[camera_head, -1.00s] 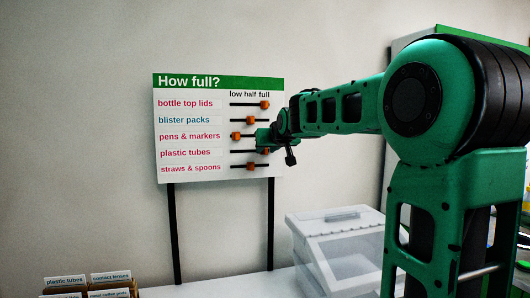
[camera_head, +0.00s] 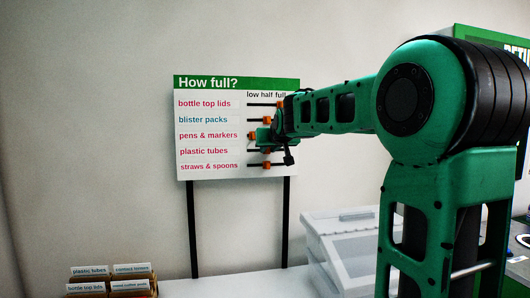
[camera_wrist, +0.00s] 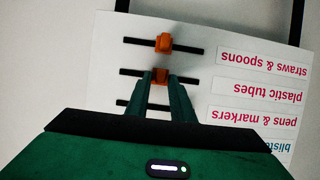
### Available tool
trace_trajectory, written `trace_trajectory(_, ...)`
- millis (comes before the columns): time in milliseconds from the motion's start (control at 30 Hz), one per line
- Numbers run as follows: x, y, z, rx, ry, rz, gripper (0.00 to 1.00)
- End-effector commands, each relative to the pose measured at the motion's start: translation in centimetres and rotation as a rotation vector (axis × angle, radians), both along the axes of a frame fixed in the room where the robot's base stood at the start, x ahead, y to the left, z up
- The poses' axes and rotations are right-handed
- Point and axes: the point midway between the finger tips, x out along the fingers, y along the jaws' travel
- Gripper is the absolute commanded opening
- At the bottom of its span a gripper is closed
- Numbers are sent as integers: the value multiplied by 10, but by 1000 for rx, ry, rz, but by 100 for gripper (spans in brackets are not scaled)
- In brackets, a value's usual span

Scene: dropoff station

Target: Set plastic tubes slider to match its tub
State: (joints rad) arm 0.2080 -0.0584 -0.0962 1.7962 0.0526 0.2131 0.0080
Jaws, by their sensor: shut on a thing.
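The white "How full?" board (camera_head: 208,141) has rows of black tracks with orange sliders under low, half and full. The plastic tubes slider (camera_wrist: 160,76) sits between my fingertips in the wrist view, which shows the board upside down. My gripper (camera_wrist: 160,82) is shut on it, near the middle of its track, about under half. In the head view the gripper (camera_head: 264,140) partly covers this row. The plastic tubes label (camera_head: 204,151) is readable. The straws & spoons slider (camera_wrist: 163,43) is also near mid-track.
Small labelled boxes (camera_head: 110,285), one marked plastic tubes, stand at the lower left. The pens & markers slider (camera_head: 252,135) is near low.

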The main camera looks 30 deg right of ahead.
Motion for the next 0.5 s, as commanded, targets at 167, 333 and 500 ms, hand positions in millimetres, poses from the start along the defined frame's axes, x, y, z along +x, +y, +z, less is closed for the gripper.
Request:
trace_trajectory(167, 0, 0, 0, 0, 1, 0, 30)
trace_trajectory(333, -1, -2, 0, 1, 1, -1, 30)
trace_trajectory(500, -3, -1, 1, 1, 0, -1, 30)
